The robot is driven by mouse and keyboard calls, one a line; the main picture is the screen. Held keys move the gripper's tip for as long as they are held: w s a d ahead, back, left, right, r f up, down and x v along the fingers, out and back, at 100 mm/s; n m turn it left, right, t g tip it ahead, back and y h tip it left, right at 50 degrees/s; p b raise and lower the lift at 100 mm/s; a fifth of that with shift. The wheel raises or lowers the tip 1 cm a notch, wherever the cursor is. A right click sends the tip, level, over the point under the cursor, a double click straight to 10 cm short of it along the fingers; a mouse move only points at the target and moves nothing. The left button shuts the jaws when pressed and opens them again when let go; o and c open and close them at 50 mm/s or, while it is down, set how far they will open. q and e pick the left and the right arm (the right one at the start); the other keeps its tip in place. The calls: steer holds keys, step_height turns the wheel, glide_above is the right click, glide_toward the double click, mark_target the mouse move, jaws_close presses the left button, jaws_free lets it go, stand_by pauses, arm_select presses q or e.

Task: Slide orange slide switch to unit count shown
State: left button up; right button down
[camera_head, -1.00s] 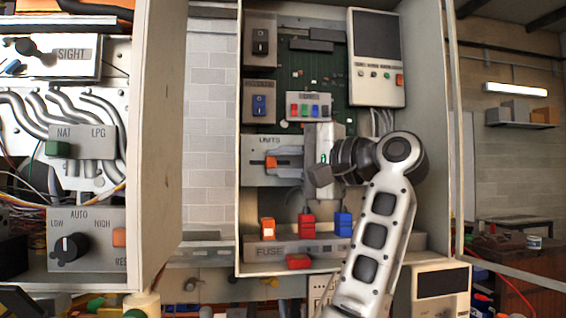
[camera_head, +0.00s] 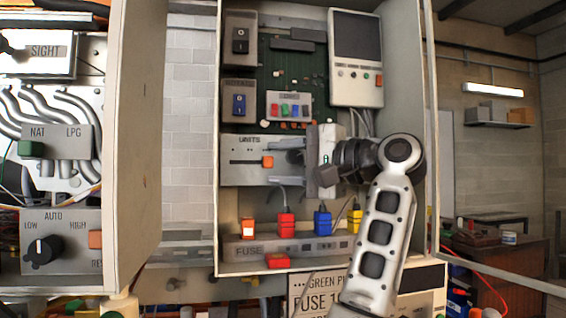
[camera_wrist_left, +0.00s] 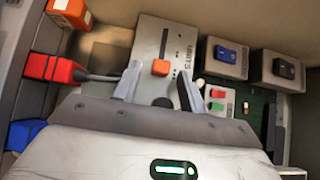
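The orange slide switch (camera_head: 267,161) sits on the grey UNITS plate (camera_head: 240,177), with dark slot showing to its left in the head view. My left gripper (camera_head: 287,160) is just right of the switch there. In the left wrist view, its two fingers (camera_wrist_left: 158,78) are spread apart. The orange switch (camera_wrist_left: 160,67) shows between their tips, with a visible gap on each side. Part of the plate's right side is hidden behind the gripper. Any marks along the slot are too small to read. My right gripper is not in view.
Below the plate, a FUSE strip (camera_head: 305,247) carries orange, red, blue and yellow plugs with cables. Rocker switches (camera_head: 240,42) and small coloured buttons (camera_head: 290,110) are above. A white unit with a dark screen (camera_head: 357,45) is at upper right. An open door (camera_head: 140,150) stands left.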

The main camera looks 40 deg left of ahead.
arm_select(q)
steer(key=shift+d, duration=0.15)
steer(key=w+d+b, duration=0.1)
steer(key=w+d, duration=0.1)
steer(key=d, duration=0.9)
steer(key=shift+w+d, duration=0.15)
steer(key=shift+d, duration=0.1)
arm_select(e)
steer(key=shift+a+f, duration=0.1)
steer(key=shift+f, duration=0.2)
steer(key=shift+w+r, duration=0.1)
